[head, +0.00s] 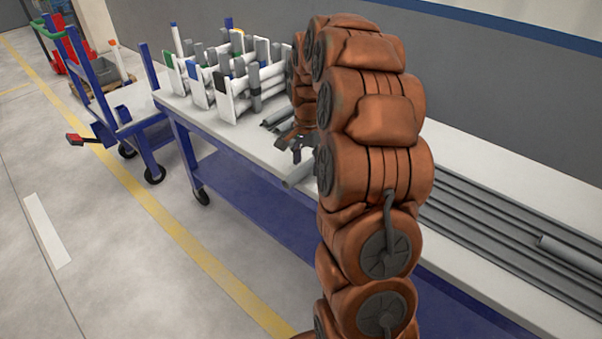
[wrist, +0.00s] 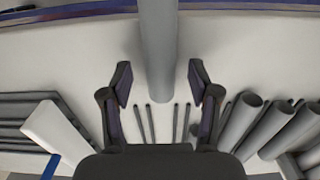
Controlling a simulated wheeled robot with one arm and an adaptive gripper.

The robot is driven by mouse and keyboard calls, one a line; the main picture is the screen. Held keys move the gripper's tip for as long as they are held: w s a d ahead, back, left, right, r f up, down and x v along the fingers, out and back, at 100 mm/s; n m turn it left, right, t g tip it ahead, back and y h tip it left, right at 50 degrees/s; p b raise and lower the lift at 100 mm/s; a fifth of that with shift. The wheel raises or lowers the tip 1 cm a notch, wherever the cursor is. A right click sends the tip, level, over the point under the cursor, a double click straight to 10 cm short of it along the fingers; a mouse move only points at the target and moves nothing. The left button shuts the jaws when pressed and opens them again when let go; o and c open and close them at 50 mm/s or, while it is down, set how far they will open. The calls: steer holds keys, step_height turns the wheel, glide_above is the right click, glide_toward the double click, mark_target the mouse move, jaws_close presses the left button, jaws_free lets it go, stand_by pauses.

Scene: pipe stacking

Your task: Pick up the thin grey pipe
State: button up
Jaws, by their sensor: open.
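My gripper (wrist: 160,82) is open over the white tabletop, its two fingers apart. In the wrist view a light grey pipe (wrist: 158,45) runs from the top edge down to an end between the fingertips. I cannot tell its height relative to the fingers; no contact shows. Several thin dark grey rods (wrist: 175,122) lie below that end, between the finger bases. I cannot tell for certain which is the thin grey pipe. In the head view my gripper (head: 296,143) is small and partly hidden by my orange arm, above a grey pipe end (head: 299,174).
Thicker grey pipes (wrist: 240,116) lie just right of my gripper. Dark grey pipes (wrist: 22,112) and a white bar (wrist: 58,138) lie left. In the head view a white rack with pipes (head: 232,100) stands behind, and long grey pipes (head: 480,225) lie right.

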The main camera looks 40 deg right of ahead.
steer(key=shift+f, duration=0.5)
steer(key=shift+c, duration=0.3)
steer(key=c, duration=1)
steer(key=shift+r, duration=0.2)
